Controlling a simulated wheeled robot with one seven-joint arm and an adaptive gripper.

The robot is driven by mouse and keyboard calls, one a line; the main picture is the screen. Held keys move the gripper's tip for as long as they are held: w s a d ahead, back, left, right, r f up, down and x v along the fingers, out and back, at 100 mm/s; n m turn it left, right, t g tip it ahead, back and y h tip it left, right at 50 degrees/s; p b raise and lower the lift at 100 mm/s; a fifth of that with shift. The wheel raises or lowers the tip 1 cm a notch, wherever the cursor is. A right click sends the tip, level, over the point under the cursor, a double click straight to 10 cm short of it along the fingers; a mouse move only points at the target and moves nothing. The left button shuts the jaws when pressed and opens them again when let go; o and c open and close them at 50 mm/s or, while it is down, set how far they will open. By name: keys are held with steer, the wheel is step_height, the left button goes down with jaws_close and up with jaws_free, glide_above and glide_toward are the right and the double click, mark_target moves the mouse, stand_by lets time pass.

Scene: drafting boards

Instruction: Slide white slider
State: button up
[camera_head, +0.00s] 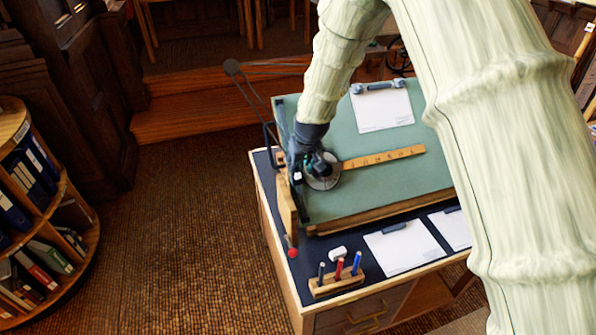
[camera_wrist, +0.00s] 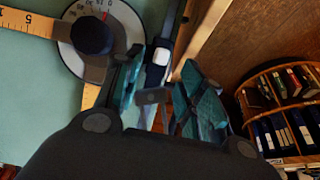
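The white slider (camera_wrist: 162,56) is a small white block on a dark mount at the edge of the drafting board. In the wrist view it sits between my gripper's two teal-padded fingers (camera_wrist: 160,85). A gap shows beside the right finger; contact with the left finger cannot be told. In the head view my gripper (camera_head: 301,170) is at the left edge of the green board (camera_head: 400,165), and a small white spot of the slider (camera_head: 297,177) shows beside it. My gripper looks open, and partly hides the slider's mount.
A round dial head (camera_head: 323,172) with a wooden ruler (camera_head: 385,157) lies close to my gripper. A wooden strip (camera_head: 287,205) with a red knob (camera_head: 292,253) runs along the board's left edge. A pen block (camera_head: 337,282) and papers (camera_head: 403,246) lie in front.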

mark_target(298, 174)
steer(key=shift+p+x, duration=0.95)
steer(key=shift+x, duration=1.85)
jaws_close()
steer(key=shift+s+d, duration=0.1)
